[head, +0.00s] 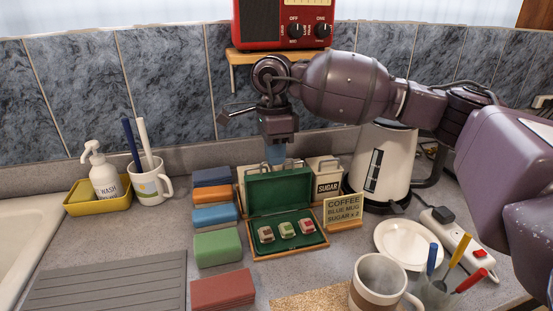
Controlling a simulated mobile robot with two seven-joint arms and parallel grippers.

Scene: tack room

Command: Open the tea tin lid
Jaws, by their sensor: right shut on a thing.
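A green-lined case (289,233) with a wooden-coloured rim stands open on the counter, its green lid (279,192) upright at the back. Several small packets lie in it. Pale canisters stand behind it; one is marked SUGAR (328,184). I see no label reading TEA, so I cannot tell for sure whether the tea tin is this case or a canister hidden behind its lid. My right gripper (276,154) points down just above the green lid's top edge and is shut; its exact contact is hidden. My left gripper is out of view.
Coloured boxes (218,247) stand in a row left of the case. A COFFEE sign (343,211), a white kettle (383,160), a plate (404,244) and a mug (377,285) are to the right. A red radio (283,22) sits on a shelf above. The drainboard (110,284) is bare.

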